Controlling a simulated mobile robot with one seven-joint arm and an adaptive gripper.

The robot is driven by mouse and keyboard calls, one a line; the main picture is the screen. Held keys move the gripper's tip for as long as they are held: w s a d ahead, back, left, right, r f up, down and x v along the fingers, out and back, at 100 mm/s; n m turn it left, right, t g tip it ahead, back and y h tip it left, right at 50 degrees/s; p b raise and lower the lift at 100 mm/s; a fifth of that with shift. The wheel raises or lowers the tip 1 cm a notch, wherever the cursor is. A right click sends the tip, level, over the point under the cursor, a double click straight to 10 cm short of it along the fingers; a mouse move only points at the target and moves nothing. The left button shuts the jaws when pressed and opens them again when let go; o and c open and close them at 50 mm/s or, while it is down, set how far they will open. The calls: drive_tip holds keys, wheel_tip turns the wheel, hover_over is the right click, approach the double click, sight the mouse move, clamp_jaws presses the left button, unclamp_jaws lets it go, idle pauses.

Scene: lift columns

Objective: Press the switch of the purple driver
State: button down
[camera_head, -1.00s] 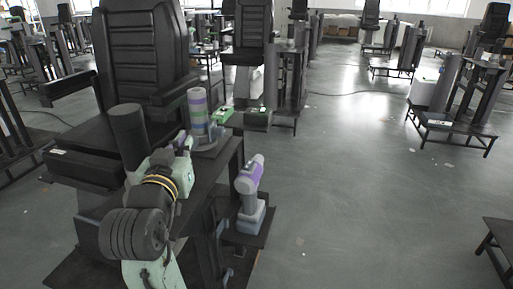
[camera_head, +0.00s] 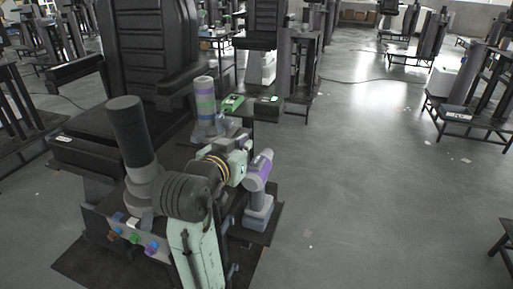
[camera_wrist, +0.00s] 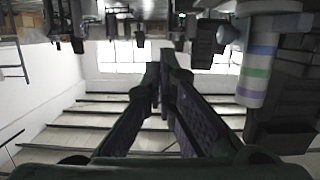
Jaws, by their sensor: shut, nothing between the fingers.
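The purple driver (camera_head: 260,168) has a purple and grey body and stands upright on its grey-blue base, right of the workbench. My gripper (camera_head: 243,143) is just left of and above the driver's head in the head view. It is small there and partly hidden by my wrist, so contact with the driver cannot be told. In the wrist view, which is upside down, my gripper (camera_wrist: 163,75) shows its two dark fingers together with nothing between them. The driver is not clearly seen in the wrist view, and its switch cannot be made out.
A grey column with purple and green bands (camera_head: 205,100) stands behind my gripper; it also shows in the wrist view (camera_wrist: 257,72). A dark cylinder (camera_head: 130,130) stands left of my arm. A black chair (camera_head: 150,60) is behind. Open floor (camera_head: 350,180) lies to the right.

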drive_tip(key=p, duration=0.2)
hover_over(257, 157)
drive_tip(key=s, duration=0.2)
drive_tip(key=shift+w+a+f, duration=0.2)
drive_tip(key=shift+w+f, duration=0.05)
drive_tip(key=shift+f, duration=0.5)
drive_tip(key=f, duration=0.1)
drive_tip(key=w+f, duration=0.1)
drive_tip(key=f, duration=0.1)
drive_tip(key=shift+d+f, duration=0.1)
drive_tip(key=shift+d, duration=0.05)
drive_tip(key=shift+s+f+p, duration=0.1)
drive_tip(key=shift+f+p, duration=0.25)
drive_tip(key=shift+f, duration=0.3)
drive_tip(key=shift+f, duration=0.1)
